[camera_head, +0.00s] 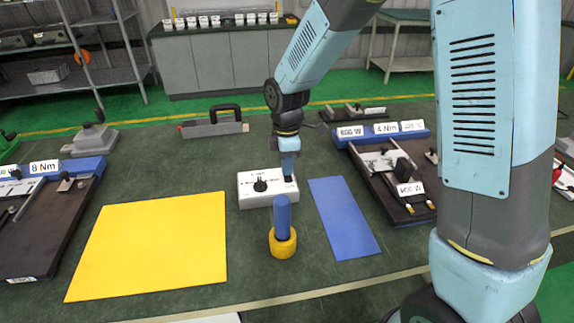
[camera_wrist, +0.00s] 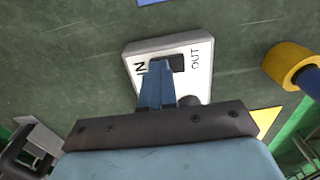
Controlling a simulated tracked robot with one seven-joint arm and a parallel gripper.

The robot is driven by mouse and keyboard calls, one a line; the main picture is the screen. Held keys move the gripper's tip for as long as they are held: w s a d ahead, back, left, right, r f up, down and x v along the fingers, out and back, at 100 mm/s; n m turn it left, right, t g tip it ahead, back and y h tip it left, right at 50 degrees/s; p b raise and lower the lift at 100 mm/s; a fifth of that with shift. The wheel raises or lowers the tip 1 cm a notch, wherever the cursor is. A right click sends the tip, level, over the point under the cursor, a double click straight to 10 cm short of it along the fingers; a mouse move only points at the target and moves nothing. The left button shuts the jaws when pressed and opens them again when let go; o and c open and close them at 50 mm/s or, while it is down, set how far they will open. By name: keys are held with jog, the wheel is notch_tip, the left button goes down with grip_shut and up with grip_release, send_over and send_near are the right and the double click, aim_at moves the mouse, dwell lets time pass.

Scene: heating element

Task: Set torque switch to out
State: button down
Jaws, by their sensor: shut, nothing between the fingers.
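The white switch box (camera_head: 252,200) stands on the green bench top in the head view, with a round black knob (camera_head: 260,186) on its top. My gripper (camera_head: 289,177) is shut and points down at the right part of the box. In the wrist view the box (camera_wrist: 134,51) carries the label OUT (camera_wrist: 195,58) on the right and a partly hidden label ending in N (camera_wrist: 140,67) on the left. The closed fingers (camera_wrist: 160,64) are at the dark rocker switch (camera_wrist: 177,63), over its N side. They hide part of it; I cannot tell if they touch or how the rocker is set.
A yellow mat (camera_head: 150,248) lies left of the box and a blue mat (camera_head: 344,218) right. A blue-handled tool in a yellow holder (camera_head: 283,242) stands just in front. Fixture boards stand at left (camera_head: 50,222) and right (camera_head: 385,177). A grey case (camera_head: 213,128) lies behind.

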jog(key=shift+s+d, duration=0.25)
jog(key=shift+s, duration=0.45)
jog(key=shift+r, duration=0.15)
notch_tip(320, 180, up, 14)
jog(key=w, duration=0.1)
jog(key=shift+w+a, duration=0.2)
